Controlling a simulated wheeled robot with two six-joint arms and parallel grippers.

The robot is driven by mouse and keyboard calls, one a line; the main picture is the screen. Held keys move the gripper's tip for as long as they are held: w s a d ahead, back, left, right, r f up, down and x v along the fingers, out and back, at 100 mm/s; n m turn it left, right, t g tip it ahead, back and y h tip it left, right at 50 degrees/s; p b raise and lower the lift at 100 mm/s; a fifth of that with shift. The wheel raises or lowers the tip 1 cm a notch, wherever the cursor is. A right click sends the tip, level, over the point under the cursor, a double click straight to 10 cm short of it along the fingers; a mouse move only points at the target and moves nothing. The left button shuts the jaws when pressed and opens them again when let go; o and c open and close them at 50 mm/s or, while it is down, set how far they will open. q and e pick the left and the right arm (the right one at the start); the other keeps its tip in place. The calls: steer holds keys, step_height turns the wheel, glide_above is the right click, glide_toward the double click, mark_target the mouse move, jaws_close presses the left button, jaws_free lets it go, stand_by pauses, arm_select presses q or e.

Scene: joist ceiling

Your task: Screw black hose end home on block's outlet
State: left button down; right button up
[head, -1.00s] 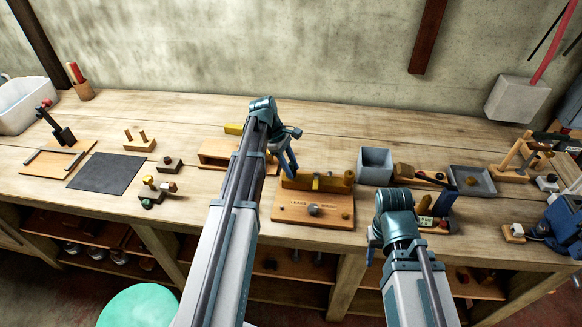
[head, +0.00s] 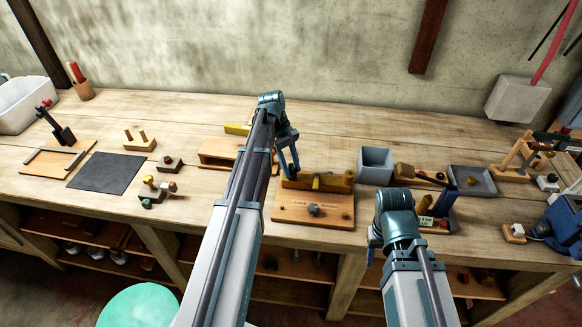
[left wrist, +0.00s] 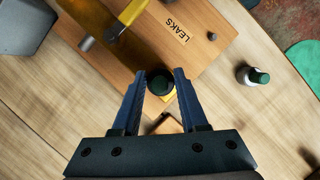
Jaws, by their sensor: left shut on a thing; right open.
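The block (head: 333,185) is a brown, brass-like bar with a yellow lever, along the back of a wooden board. The block also shows at upper left in the left wrist view (left wrist: 98,28). My left gripper (left wrist: 160,76) points down at the block's left end and is shut on a dark, round piece (left wrist: 160,84), seemingly the black hose end. The outlet and thread are hidden beneath it, so I cannot tell how far it is seated. My right gripper (head: 373,251) is open at the bench's front edge, partly hidden by its arm.
The board (head: 290,213), marked "LEAKS", carries a grey knob. A grey bin (head: 376,166) stands right of the block, with a grey tray (head: 472,181) further right. A wooden box (head: 213,150) is to the left. A green-capped bottle (left wrist: 253,76) stands nearby.

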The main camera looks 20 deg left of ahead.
arm_select(q)
steer(key=shift+w, duration=0.1)
steer(key=shift+w+m+g, duration=0.1)
steer(key=shift+m+g, duration=0.3)
steer(key=shift+m, duration=0.4)
steer(key=shift+m+y, duration=0.3)
steer(key=shift+m, duration=0.5)
steer(key=shift+c, duration=1.8)
jaws_free()
steer(key=shift+d, duration=0.1)
steer(key=shift+s, duration=0.2)
steer(key=n+t, duration=0.1)
steer(key=n, duration=0.3)
steer(key=shift+s+h, duration=0.15)
steer(key=shift+h, duration=0.25)
steer(key=shift+w+n+t, duration=0.2)
steer(key=shift+n+t, duration=0.3)
steer(key=shift+n, duration=0.8)
steer(key=shift+s, duration=0.1)
